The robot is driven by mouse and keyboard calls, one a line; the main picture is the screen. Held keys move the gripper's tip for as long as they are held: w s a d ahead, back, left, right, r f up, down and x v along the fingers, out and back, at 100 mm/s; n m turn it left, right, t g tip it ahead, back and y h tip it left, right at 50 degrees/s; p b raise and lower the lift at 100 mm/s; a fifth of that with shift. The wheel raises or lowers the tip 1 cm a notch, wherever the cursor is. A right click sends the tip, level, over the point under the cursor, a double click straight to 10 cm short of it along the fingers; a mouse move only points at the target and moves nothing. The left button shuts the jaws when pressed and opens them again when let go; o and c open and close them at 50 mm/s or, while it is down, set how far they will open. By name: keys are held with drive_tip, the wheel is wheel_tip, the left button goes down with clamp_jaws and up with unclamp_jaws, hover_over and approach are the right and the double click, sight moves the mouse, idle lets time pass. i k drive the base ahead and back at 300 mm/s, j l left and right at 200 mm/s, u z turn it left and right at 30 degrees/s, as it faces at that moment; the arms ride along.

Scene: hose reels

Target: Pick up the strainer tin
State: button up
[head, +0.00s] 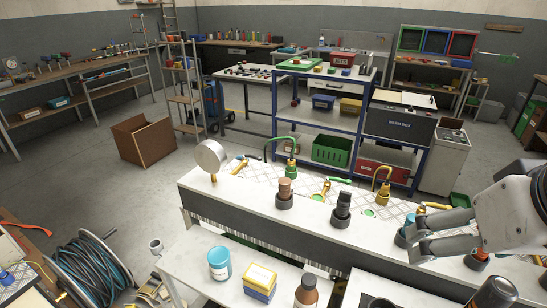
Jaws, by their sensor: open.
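No label is readable enough to tell which object is the strainer tin. A round blue can (219,265) with a pale label stands upright on the near white bench (190,262). A yellow and blue box (260,283) sits to its right, and a brown bottle (306,293) stands to the right of that. My gripper (416,237) is at the right, open, with its fingers pointing left over the long raised worktop (330,232). It is well to the right of the can and box. A small blue item (401,239) partly shows by the fingertips.
Several dark round holders with fittings line the worktop, including a brown one (284,192) and a black one (342,207). A round gauge (210,157) stands at its left end. A hose reel (85,272) is on the floor at the left. Floor beyond the worktop is partly clear.

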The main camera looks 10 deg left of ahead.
sight(218, 258)
drive_tip(key=j+u, duration=0.5)
drive_tip(key=j, duration=1.65)
